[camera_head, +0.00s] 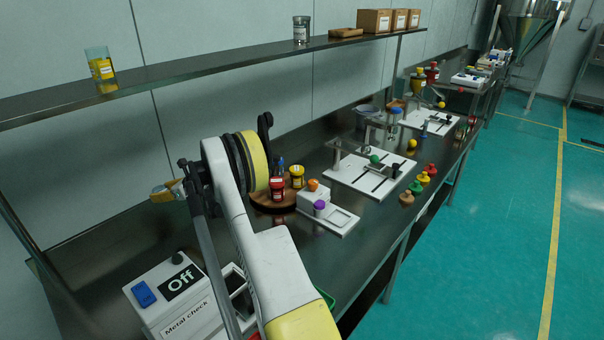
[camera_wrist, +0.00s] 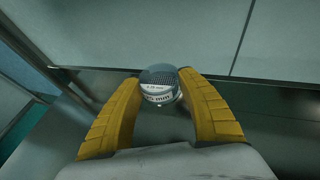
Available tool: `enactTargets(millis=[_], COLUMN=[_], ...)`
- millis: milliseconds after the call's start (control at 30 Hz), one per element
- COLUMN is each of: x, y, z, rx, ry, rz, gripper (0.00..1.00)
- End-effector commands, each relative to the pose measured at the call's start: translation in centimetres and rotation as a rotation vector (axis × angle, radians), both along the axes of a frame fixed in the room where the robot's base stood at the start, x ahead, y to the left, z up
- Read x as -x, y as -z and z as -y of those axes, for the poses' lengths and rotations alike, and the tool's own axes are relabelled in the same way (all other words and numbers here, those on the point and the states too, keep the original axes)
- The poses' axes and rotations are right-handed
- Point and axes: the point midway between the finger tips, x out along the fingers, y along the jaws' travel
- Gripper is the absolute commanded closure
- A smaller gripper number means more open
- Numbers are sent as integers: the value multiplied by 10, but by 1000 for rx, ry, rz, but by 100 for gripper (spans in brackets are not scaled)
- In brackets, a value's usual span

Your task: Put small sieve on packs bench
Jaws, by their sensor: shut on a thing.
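My gripper (camera_wrist: 160,100) is shut on the small sieve (camera_wrist: 158,78), a round silvery piece with a mesh top and a white label with dark lettering. The yellow fingers press it from both sides in the wrist view. In the head view my gripper (camera_head: 166,190) is at the left, raised above the dark bench and pointing toward the wall; the sieve cannot be made out clearly there. The long dark metal bench (camera_head: 120,240) runs along the wall. I cannot tell which part is the packs bench.
A metal shelf (camera_head: 200,70) with beakers and boxes hangs above the bench. A white "Metal check" box (camera_head: 178,295) reading "Off" stands at the front left. Jars on a round wooden stand, a small scale (camera_head: 340,217) and white boards (camera_head: 370,175) fill the bench farther right.

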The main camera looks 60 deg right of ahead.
Motion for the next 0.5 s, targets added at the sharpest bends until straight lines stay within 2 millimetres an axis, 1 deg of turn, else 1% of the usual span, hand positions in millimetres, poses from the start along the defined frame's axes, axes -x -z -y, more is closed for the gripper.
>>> enactTargets(millis=[33,100,200,300,400,500], x=[-2,-3,-3,-1,-1,-1], y=[10,18,26,29,30,30], z=[27,55,83,97,101,100], rx=[-1,0,1,1,1,1], ry=[14,27,38,45,46,46], rz=[2,4,6,8,8,8], gripper=[84,84,84,84,84,84])
